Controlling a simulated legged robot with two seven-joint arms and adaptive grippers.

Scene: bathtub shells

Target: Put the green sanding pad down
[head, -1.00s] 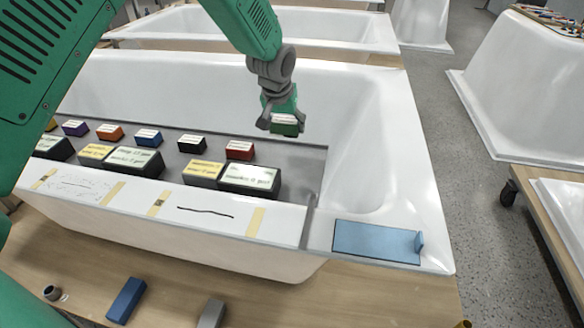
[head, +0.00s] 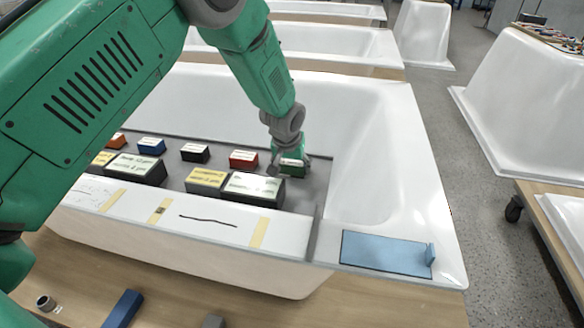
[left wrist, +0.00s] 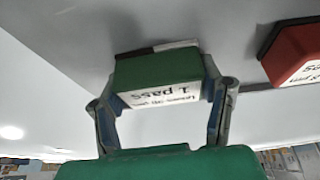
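The green sanding pad (head: 292,167) has a white label. It is at the right end of the back row of pads, at or just above the grey board (head: 307,195); I cannot tell whether it touches. My left gripper (head: 288,160) has its fingers on both sides of it. In the left wrist view the green pad (left wrist: 160,75) sits between the two fingers of the left gripper (left wrist: 160,95), its "1 pass" label partly showing, and the fingers look closed on it. My right gripper is not in view.
A red pad (head: 243,160) is just left of the green one; it also shows in the left wrist view (left wrist: 298,55). A blue plate (head: 385,254) lies on the white tub's rim (head: 440,225).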

